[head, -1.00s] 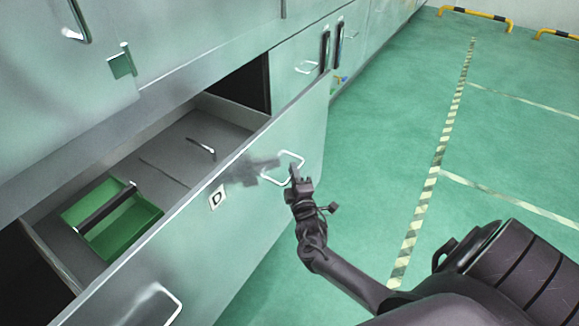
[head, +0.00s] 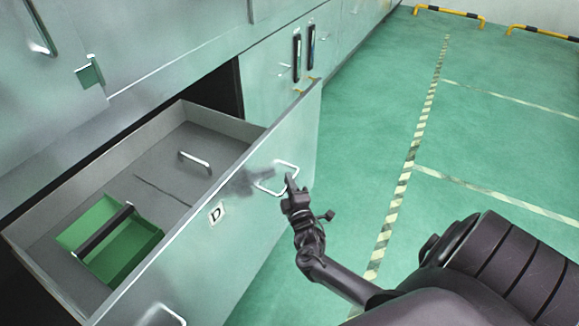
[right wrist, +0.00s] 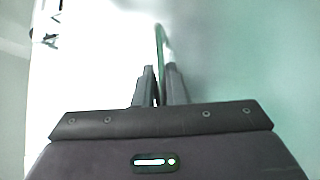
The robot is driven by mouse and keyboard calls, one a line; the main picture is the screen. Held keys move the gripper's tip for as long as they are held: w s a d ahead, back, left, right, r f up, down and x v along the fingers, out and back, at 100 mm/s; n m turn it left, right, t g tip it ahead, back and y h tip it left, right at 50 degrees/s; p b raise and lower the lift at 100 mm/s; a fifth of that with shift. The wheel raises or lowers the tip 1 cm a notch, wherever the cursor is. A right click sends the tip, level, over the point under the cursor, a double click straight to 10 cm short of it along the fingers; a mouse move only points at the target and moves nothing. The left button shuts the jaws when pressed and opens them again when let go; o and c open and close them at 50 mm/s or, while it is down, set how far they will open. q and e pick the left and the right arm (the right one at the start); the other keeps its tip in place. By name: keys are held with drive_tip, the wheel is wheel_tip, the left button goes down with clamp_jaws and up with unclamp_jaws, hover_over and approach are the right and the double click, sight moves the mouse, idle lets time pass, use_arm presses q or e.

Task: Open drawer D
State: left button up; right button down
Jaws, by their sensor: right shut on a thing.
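Drawer D (head: 240,213) stands well out from the cabinet, its pale green front marked with a D label (head: 217,212). Its right handle (head: 268,190) is a metal loop, and a second handle (head: 163,315) sits at the near end of the front. My right gripper (head: 290,182) is at the right handle, shut on it. In the right wrist view the handle (right wrist: 160,48) runs up from between the two fingers (right wrist: 159,88). My left gripper does not show.
Inside the drawer lie a green tray (head: 139,262) with a dark bar across it and a flat grey panel with a metal handle (head: 195,160). Other cabinet fronts (head: 100,40) line the left. Green floor (head: 480,150) with striped tape is free to the right.

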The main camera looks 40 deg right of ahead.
drive_tip(key=c, duration=1.5)
unclamp_jaws()
